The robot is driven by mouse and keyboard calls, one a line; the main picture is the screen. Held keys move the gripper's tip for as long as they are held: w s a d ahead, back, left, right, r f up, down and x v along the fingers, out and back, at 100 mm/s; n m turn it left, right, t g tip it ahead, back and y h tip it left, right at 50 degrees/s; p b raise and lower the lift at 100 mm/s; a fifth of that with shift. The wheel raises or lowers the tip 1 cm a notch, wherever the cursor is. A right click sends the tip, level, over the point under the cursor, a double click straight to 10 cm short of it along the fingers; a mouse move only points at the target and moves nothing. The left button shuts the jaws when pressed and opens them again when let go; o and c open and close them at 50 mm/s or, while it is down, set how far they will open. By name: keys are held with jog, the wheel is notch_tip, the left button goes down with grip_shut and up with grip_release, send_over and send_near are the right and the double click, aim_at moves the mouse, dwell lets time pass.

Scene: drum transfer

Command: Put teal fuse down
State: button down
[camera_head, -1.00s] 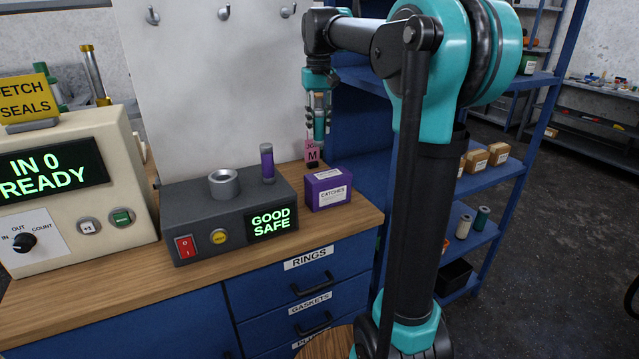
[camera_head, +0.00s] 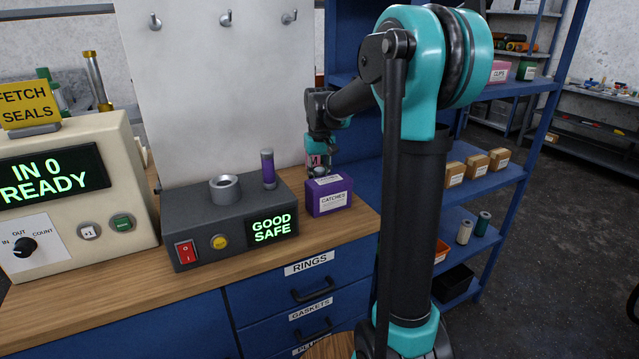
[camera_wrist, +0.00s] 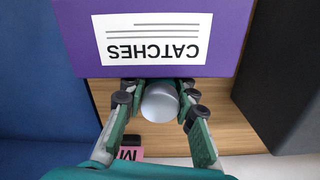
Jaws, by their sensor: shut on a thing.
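My gripper (camera_wrist: 160,105) is shut on the teal fuse, whose round silver end (camera_wrist: 160,102) fills the space between the fingers in the wrist view. Only a sliver of its teal side shows there. In the head view my gripper (camera_head: 319,170) is low over the back of the bench, behind the purple CATCHES box (camera_head: 329,196), and the fuse is hidden. In the wrist view that box (camera_wrist: 230,30) is very close to the fuse and fingertips. I cannot tell whether the fuse touches the wooden bench top (camera_wrist: 232,130).
A dark tester (camera_head: 205,235) reading GOOD SAFE stands left of the box, with a purple fuse (camera_head: 268,168) upright on it. A pink card marked M (camera_wrist: 128,153) is beside my gripper. A blue shelf unit (camera_head: 490,180) stands to the right.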

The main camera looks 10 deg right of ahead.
jog(key=shift+f, duration=0.3)
jog(key=c, duration=1.2)
grip_release()
jog(key=shift+f, duration=0.1)
